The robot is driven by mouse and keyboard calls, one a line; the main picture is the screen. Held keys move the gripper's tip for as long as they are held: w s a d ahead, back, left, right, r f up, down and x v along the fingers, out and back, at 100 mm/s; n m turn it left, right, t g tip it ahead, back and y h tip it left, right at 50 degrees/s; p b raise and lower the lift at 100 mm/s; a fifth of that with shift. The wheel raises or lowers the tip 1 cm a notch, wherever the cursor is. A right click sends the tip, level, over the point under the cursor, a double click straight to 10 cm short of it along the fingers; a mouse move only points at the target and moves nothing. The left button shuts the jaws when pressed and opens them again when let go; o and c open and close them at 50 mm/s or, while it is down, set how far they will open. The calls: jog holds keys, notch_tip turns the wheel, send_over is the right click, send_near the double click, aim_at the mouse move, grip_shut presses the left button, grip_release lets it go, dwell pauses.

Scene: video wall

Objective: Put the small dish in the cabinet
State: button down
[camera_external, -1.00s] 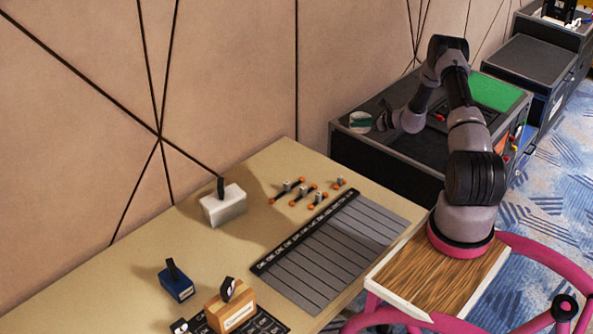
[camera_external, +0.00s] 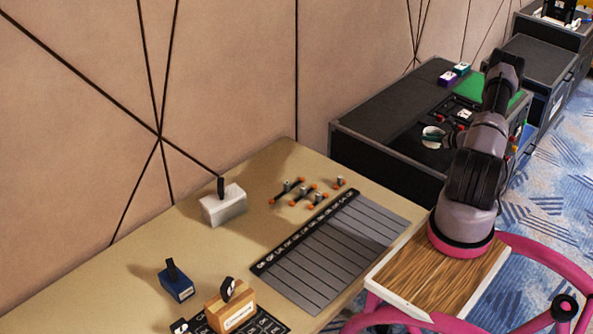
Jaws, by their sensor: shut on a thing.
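The small dish (camera_external: 432,132), white and greenish, is at the tip of my gripper (camera_external: 443,138), over the right part of the near dark cabinet (camera_external: 375,115). My gripper is shut on the dish. My own forearm hides much of the gripper, so the exact hold on the rim is hard to see. I cannot tell how high the dish is above the cabinet top. No opening in this cabinet is clear from here.
More dark cabinets (camera_external: 540,62) stand behind. A tan table (camera_external: 150,262) with blocks, small orange-tipped parts and a grey slatted board (camera_external: 335,245) is at left.

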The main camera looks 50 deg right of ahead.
jog(key=shift+f, duration=2.45)
jog(key=shift+f, duration=0.1)
jog(key=c, duration=0.9)
grip_release()
jog(key=shift+o, duration=0.2)
